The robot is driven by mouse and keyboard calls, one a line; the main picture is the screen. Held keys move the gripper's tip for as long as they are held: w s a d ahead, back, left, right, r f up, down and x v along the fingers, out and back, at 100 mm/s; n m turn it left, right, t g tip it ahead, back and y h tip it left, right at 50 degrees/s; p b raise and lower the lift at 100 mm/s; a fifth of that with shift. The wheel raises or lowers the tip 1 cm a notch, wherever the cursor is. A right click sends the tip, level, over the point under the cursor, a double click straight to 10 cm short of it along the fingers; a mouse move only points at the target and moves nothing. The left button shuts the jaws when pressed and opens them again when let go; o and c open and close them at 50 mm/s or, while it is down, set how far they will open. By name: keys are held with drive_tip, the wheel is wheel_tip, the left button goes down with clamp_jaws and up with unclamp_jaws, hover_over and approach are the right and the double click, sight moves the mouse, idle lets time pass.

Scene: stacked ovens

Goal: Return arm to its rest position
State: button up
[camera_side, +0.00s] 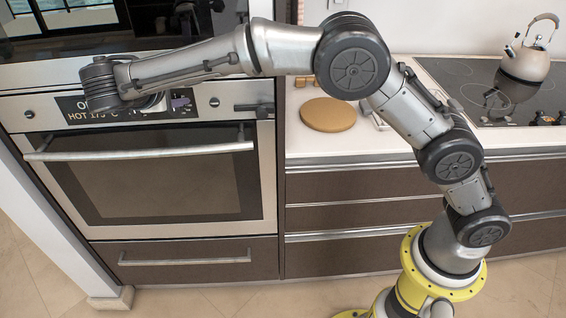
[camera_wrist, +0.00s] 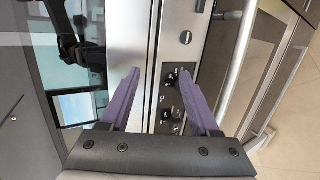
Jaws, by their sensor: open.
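My arm reaches left across the picture in the side view, and its wrist hangs in front of the lower oven's control panel. My gripper (camera_wrist: 158,72) is open and empty in the wrist view, with two purple fingers spread apart and the oven's panel beyond them. In the side view only a bit of purple finger shows by the panel; the rest is hidden behind my wrist. The lower oven (camera_side: 245,180) has its door shut, with a bar handle (camera_side: 150,153). Its display (camera_side: 75,108) is partly covered by my wrist; part of a "HOT 175" reading shows.
An upper oven (camera_side: 60,45) with dark glass sits above. To the right, a white counter holds a round wooden board (camera_side: 328,115), below my arm. A kettle (camera_side: 528,62) stands on the black hob (camera_side: 460,80). Drawers (camera_side: 340,185) below the counter are shut.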

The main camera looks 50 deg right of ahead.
drive_tip(key=s+d+r+m+g+y, duration=0.3)
drive_tip(key=s+d+y, duration=0.2)
drive_tip(key=s+d, duration=1.15)
drive_tip(key=s+f+m+y, duration=0.2)
drive_tip(key=s+f, duration=0.1)
drive_tip(key=s, duration=0.7)
drive_tip(key=s+d+f+m+t+y, duration=0.1)
drive_tip(key=s+f+m+y, duration=0.2)
drive_tip(key=s, duration=0.8)
drive_tip(key=shift+s+d+f, duration=0.25)
drive_tip(key=shift+d+f, duration=0.05)
drive_tip(key=shift+f, duration=0.5)
